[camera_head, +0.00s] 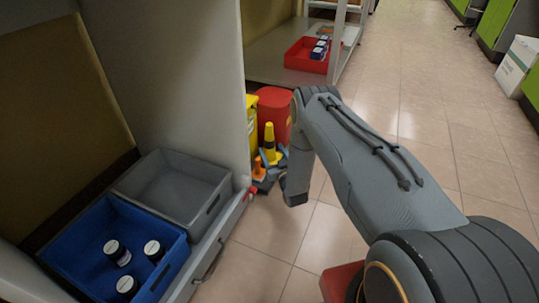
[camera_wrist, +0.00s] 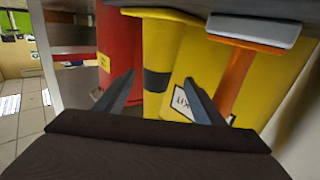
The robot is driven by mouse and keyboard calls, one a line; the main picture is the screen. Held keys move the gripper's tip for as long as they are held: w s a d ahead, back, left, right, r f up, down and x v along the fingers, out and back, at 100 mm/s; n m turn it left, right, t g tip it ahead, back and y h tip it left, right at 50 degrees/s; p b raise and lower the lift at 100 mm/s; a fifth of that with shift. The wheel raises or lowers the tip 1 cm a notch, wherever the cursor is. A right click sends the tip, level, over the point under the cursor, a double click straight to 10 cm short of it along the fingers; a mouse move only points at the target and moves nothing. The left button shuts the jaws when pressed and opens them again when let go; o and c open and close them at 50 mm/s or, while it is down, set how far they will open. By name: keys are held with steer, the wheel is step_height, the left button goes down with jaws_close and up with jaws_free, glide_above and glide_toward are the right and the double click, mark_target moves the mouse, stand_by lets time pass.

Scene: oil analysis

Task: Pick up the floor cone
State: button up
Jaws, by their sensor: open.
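A yellow floor cone (camera_head: 270,145) with a dark band stands on the floor beside a yellow bin and a red bin. In the wrist view the cone (camera_wrist: 165,45) shows between and beyond my two fingers, its dark band near the level of the fingertips. My gripper (camera_wrist: 159,77) is open, with nothing held. In the head view my gripper (camera_head: 268,172) is low beside the cone and hides part of its lower end. I cannot tell whether a finger touches the cone.
A red bin (camera_head: 273,108) and a yellow bin (camera_head: 251,125) stand close behind. A small orange object (camera_head: 257,168) is beside the cone; a grey-ended orange piece (camera_wrist: 236,75) shows at right. The shelf with a blue crate (camera_head: 100,225) is left. Tiled floor (camera_head: 425,110) is free to the right.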

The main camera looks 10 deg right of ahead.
mark_target(271, 148)
steer(key=w+b, duration=0.2)
steer(key=w, duration=0.1)
steer(key=w+b, duration=0.1)
steer(key=w, duration=0.1)
steer(key=shift+a+f, duration=0.1)
steer(key=shift+f, duration=0.25)
steer(key=shift+w+r, duration=0.1)
steer(key=shift+w, duration=0.15)
steer(key=c, duration=1.4)
